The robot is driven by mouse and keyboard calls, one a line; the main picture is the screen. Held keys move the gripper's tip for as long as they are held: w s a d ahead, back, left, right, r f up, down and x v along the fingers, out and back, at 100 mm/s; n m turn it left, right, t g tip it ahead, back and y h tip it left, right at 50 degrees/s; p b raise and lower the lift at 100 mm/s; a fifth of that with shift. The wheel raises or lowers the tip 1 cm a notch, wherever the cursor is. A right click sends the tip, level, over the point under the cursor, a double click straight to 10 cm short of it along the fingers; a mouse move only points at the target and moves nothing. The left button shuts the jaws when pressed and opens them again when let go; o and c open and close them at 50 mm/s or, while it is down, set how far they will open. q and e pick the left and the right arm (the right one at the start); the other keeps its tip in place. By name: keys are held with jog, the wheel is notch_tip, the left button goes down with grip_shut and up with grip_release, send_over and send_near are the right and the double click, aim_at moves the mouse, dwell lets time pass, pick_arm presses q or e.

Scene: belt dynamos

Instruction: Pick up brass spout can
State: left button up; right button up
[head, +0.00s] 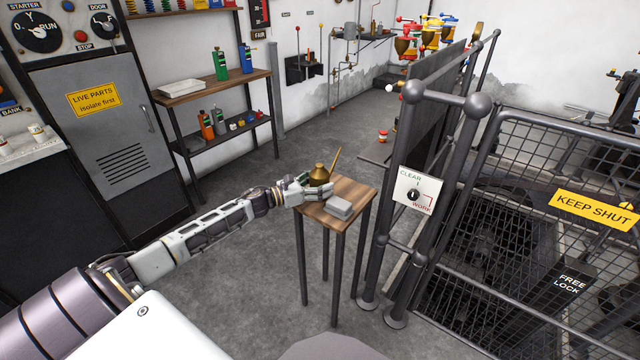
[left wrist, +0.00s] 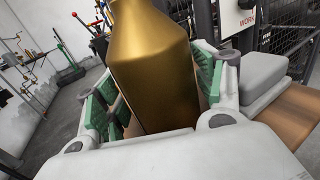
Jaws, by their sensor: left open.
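The brass spout can (head: 319,175) stands upright on a small wooden stool-like table (head: 350,192), its thin spout pointing up and to the right. My left gripper (head: 318,192) is at the can with its fingers on either side of the body. In the left wrist view the can (left wrist: 155,70) fills the space between the green-padded fingers of the left gripper (left wrist: 155,95). The jaws are open around it. Whether a pad touches the can I cannot tell. My right gripper is not in view.
A grey box (head: 339,207) sits on the same table, close to the can's right; it also shows in the left wrist view (left wrist: 262,75). A mesh guard fence (head: 540,200) stands to the right. A shelf rack (head: 215,90) with bottles is behind. The grey floor between is clear.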

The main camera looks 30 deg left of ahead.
aim_at(321, 164)
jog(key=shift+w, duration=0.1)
pick_arm(q)
jog(key=shift+c, duration=0.5)
jog(key=c, duration=1)
jog(key=shift+o, duration=0.2)
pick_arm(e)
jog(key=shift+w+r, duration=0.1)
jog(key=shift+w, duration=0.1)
pick_arm(q)
jog(key=shift+r, duration=0.15)
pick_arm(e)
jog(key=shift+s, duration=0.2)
pick_arm(q)
jog(key=shift+r, duration=0.55)
notch_tip(321, 164, up, 7)
jog(key=shift+f+p, duration=0.1)
jog(key=shift+p, duration=0.85)
jog(key=shift+r, duration=1)
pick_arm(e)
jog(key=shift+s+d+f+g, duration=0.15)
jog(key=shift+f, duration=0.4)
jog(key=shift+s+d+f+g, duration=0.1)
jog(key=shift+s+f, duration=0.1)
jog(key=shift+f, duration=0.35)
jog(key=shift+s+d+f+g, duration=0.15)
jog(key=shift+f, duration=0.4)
